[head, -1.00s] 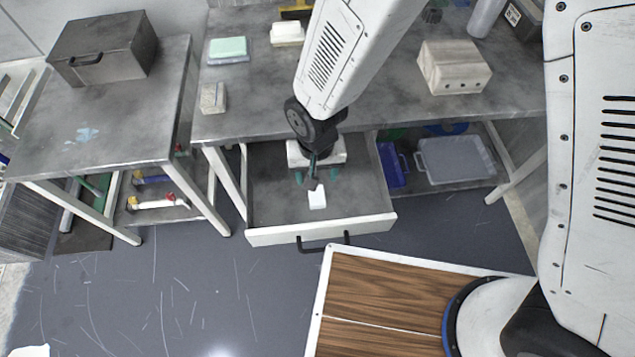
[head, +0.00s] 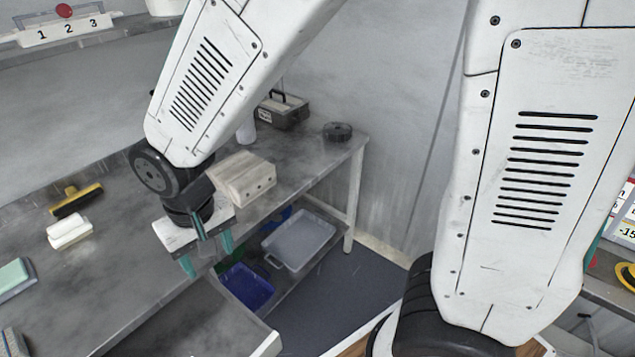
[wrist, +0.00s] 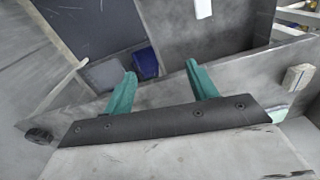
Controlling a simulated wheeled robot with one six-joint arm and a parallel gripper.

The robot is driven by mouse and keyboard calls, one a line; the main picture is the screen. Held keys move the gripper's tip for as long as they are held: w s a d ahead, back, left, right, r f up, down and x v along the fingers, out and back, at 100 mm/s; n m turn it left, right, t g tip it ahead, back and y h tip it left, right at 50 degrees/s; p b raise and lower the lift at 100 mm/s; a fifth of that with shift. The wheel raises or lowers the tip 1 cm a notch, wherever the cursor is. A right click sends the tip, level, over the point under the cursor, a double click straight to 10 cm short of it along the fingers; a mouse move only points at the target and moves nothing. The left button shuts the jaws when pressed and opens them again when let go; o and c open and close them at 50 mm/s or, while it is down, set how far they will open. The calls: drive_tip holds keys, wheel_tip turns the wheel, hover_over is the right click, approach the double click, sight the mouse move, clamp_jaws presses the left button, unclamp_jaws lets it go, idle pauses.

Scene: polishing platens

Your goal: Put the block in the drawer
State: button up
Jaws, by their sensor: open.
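The small white block (wrist: 203,8) lies in the open drawer, at the top edge of the wrist view. It is out of sight in the head view. The grey drawer (wrist: 225,35) is pulled out under the workbench; only its corner (head: 262,346) and part of its inside show at the bottom of the head view. My gripper (head: 208,262) has two teal fingers, spread apart with nothing between them. It is near the bench's front edge, apart from the block. The wrist view also shows my gripper (wrist: 161,68) empty.
A pale box with holes (head: 242,178) stands on the workbench (head: 125,240) just behind my gripper. A blue bin (head: 246,286) and a grey tray (head: 298,240) sit on the lower shelf. A white item (head: 70,232) and a yellow-black brush (head: 76,199) lie to the left.

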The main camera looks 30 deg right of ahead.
drive_tip(key=s+d+r+m, duration=0.1)
drive_tip(key=s+d+r, duration=0.2)
drive_tip(key=d+r, duration=0.75)
drive_tip(key=s+d+r+m, duration=0.1)
drive_tip(key=s+d+r, duration=0.3)
drive_tip(key=s+d, duration=0.6)
drive_tip(key=shift+s+d+r+t, duration=0.15)
drive_tip(key=shift+s+d+t, duration=0.1)
drive_tip(key=shift+d+t, duration=0.2)
